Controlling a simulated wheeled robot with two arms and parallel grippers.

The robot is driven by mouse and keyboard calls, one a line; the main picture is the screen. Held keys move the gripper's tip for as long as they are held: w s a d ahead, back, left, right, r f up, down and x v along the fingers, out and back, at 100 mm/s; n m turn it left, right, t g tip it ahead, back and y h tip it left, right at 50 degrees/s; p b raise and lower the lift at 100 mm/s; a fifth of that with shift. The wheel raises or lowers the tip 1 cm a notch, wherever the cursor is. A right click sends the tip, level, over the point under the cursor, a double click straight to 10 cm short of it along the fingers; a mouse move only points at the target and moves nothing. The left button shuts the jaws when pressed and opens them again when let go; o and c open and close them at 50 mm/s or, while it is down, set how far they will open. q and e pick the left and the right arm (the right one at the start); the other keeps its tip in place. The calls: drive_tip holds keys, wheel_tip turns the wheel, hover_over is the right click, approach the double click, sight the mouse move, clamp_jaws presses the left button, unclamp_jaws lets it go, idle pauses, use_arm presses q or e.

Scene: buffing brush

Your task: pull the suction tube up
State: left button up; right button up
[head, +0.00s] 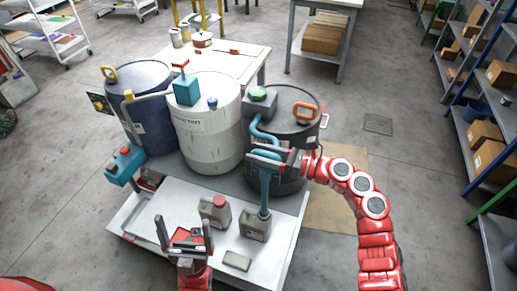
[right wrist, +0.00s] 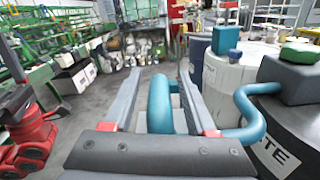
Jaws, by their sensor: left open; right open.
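The blue suction tube (head: 265,190) runs from the grey pump head (head: 260,103) on the black drum (head: 293,133), bends over, and drops to a grey-beige can (head: 255,223) on the white platform. The can's mouth is covered by the tube's end. My right gripper (head: 268,158) is at the tube's upper bend. In the right wrist view the tube's bend (right wrist: 160,103) lies between the two open fingers (right wrist: 158,95), with gaps visible on both sides. My left gripper (head: 185,231) is open and empty, low over the platform's front.
A second can with a red cap (head: 215,210) stands left of the first. A small grey block (head: 236,261) lies in front. A white drum (head: 208,125) and a blue drum (head: 142,105) stand left of the black one. A teal can (head: 125,165) hangs at the left.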

drive_tip(key=shift+a, duration=0.15)
clamp_jaws()
idle(1.4)
